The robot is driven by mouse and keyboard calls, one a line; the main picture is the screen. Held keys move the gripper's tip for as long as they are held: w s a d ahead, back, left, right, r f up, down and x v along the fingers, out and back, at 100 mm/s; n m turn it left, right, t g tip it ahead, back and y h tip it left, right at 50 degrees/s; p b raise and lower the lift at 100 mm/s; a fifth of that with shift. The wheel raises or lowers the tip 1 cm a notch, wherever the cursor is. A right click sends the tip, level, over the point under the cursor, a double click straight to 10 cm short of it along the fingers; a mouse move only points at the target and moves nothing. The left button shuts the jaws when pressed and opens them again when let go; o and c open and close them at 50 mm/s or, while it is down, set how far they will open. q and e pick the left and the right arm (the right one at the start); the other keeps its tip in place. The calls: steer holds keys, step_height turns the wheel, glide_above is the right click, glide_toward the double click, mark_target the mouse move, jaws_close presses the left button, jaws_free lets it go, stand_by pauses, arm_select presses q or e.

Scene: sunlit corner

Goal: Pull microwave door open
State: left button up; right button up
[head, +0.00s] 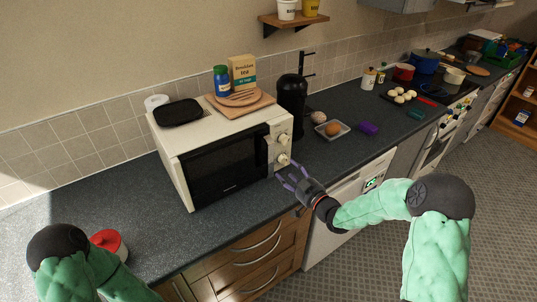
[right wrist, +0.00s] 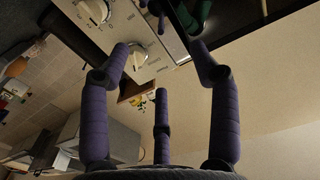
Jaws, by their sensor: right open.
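The white microwave (head: 170,145) stands on the dark counter with its black-windowed door (head: 225,165) shut. Its control panel (head: 280,145) with knobs is on the right side of the front. My right gripper (head: 284,176) has purple fingers and is open, just in front of the lower right corner of the microwave, apart from the door as far as I can tell. In the right wrist view its fingers (right wrist: 160,75) are spread and empty, with the panel's knobs (right wrist: 137,55) and the dark door beyond. My left arm shows at the lower left; its gripper is out of view.
On the microwave lie a black tray (head: 178,112), a wooden board (head: 241,103), a blue jar (head: 221,80) and a tea box (head: 243,72). A red-lidded pot (head: 108,242) is near my left arm. A black stand (head: 291,100) and a small dish (head: 332,130) are to the right.

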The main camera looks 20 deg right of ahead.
mark_target(273, 155)
steer(key=x, duration=1.1)
steer(key=shift+d+r+b, duration=0.1)
steer(key=shift+r+b, duration=0.3)
steer(key=shift+s, duration=0.1)
jaws_close()
